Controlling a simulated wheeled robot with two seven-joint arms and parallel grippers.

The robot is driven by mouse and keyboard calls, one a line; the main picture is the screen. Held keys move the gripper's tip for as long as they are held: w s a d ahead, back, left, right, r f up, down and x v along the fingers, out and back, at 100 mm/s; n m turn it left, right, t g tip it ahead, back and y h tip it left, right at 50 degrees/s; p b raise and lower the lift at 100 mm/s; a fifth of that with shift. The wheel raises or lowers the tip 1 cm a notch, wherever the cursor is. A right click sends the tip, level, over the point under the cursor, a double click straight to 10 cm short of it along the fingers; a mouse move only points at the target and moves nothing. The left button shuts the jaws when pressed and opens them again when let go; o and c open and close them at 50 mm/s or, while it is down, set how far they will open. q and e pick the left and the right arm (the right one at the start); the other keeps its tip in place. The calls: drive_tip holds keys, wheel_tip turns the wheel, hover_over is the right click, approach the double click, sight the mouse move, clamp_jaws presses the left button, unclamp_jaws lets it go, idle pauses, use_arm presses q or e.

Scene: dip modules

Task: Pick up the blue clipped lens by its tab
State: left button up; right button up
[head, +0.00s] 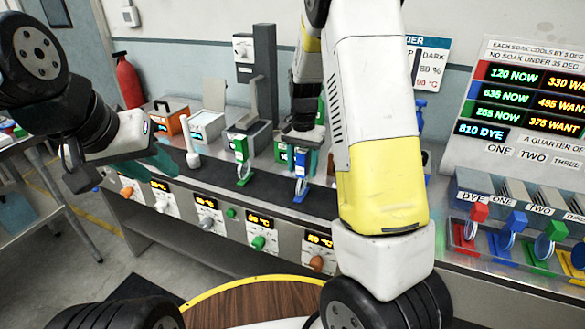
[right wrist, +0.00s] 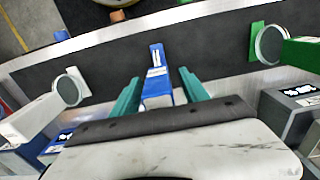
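A blue clipped lens (head: 301,165) stands upright on the dark strip of the bench, on a blue foot, with its tab at the top. In the right wrist view its blue tab (right wrist: 157,92) lies between the teal fingers of my right gripper (right wrist: 160,95), with a gap on each side. That gripper is open and comes down from above; my arm partly hides it in the head view. Another blue lens piece (head: 515,222) stands in the right-hand rack.
A green clipped lens (head: 242,150) stands left of the blue one. A white clipped piece (right wrist: 35,118) and the green one (right wrist: 300,52) flank my right gripper in the wrist view. Dark boxes (right wrist: 290,105) stand close by. Knobs and displays line the bench front.

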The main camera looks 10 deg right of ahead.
clamp_jaws()
drive_tip(key=shift+r, duration=0.1)
